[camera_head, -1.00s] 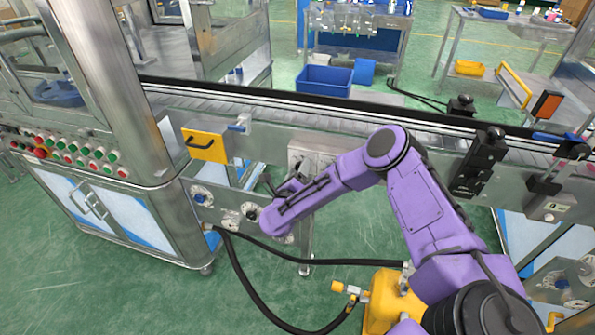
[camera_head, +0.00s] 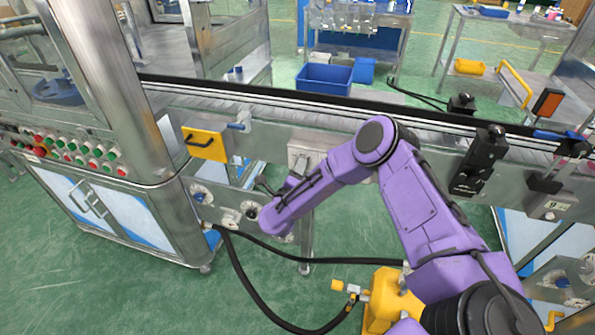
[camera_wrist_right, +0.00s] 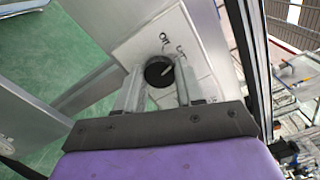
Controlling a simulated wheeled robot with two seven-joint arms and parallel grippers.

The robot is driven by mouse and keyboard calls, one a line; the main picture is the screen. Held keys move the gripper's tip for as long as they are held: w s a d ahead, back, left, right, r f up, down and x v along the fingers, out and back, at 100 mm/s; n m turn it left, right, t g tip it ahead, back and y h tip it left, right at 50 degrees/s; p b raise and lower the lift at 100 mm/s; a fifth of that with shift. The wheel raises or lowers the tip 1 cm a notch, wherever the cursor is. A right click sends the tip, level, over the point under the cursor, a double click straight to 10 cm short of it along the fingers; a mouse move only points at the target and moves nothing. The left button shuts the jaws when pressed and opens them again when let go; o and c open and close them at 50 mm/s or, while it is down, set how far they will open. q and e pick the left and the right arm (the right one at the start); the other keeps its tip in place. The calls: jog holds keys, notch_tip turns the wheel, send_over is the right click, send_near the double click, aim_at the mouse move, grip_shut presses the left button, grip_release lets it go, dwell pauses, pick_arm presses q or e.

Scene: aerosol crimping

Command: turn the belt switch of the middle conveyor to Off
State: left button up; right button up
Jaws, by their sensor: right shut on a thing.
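The belt switch (camera_wrist_right: 160,71) is a round black knob with a pale pointer line, on a light grey plate in the right wrist view. The line slants toward the upper right. Two small labels stand above the knob; their lettering is hard to read at this tilt. My right gripper (camera_wrist_right: 159,76) is shut on the knob, one finger on each side of it. In the head view, my purple right arm reaches to the front of the conveyor (camera_head: 345,148), below a light switch box (camera_head: 303,156); the fingers and knob are hidden there. My left gripper is not in view.
A steel cabinet with coloured buttons (camera_head: 75,158) stands at the left. A yellow panel (camera_head: 206,144) is on the conveyor front. Black hoses (camera_head: 240,280) and a yellow unit (camera_head: 390,296) are on the floor below my arm. Blue bins (camera_head: 324,79) stand behind the belt.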

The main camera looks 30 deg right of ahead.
jog(key=n, duration=0.6)
jog(key=shift+f+n, duration=0.15)
jog(key=shift+n, duration=0.15)
dwell(0.5)
jog(key=o, duration=1)
jog(key=shift+o, duration=0.2)
jog(key=b+v, duration=0.2)
jog(key=v, duration=0.8)
jog(key=shift+s+a+b, duration=0.2)
jog(key=shift+a+b, duration=0.05)
jog(key=shift+b, duration=0.15)
